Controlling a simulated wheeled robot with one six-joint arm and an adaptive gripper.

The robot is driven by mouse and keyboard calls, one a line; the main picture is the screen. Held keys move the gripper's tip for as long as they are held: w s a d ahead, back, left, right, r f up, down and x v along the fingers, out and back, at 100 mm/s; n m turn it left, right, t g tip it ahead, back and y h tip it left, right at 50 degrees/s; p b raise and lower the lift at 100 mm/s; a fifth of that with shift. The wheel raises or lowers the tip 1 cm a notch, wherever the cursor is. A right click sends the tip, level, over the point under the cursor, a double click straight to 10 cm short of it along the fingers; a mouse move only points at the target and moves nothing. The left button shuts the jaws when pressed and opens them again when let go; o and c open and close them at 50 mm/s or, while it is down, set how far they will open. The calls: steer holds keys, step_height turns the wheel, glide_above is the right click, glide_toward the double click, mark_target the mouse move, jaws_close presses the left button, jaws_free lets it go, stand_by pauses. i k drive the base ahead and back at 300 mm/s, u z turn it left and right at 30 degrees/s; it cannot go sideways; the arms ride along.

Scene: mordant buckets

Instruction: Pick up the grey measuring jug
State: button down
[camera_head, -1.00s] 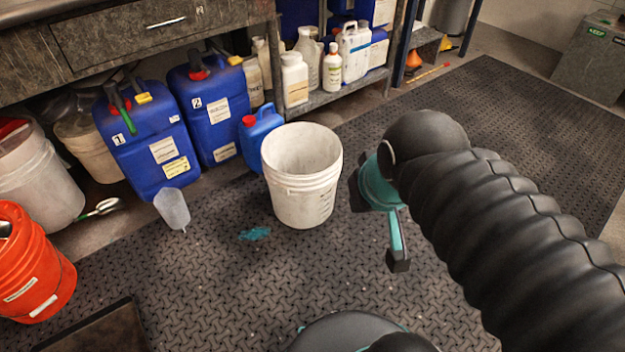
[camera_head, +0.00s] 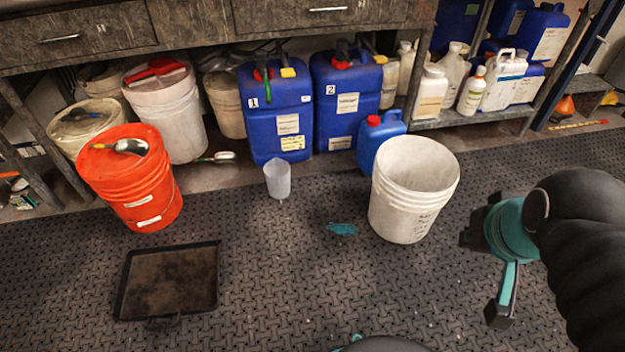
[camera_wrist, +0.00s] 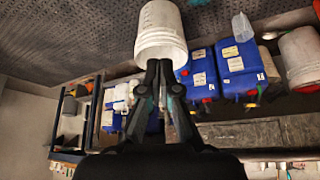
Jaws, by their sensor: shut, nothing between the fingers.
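The grey measuring jug (camera_head: 277,180) is a small translucent vessel standing on the dark mat, left of the white bucket and in front of the blue canister marked 1. In the wrist view, which looks upside down, the jug (camera_wrist: 242,27) is at the upper right, apart from my gripper. My gripper (camera_wrist: 159,64) is shut and empty, its fingers overlapping the white bucket's rim in that picture. In the head view my arm is at the right, well away from the jug, and the fingertips are hard to make out.
The white bucket (camera_head: 405,205) stands between the jug and my arm. A teal cloth-like thing (camera_head: 342,229) lies on the mat. An orange bucket (camera_head: 140,190) and a dark tray (camera_head: 168,283) are at the left.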

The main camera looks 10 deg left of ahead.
mark_target(276, 171)
steer(key=u, duration=0.45)
steer(key=i, duration=1.15)
steer(key=u, duration=0.45)
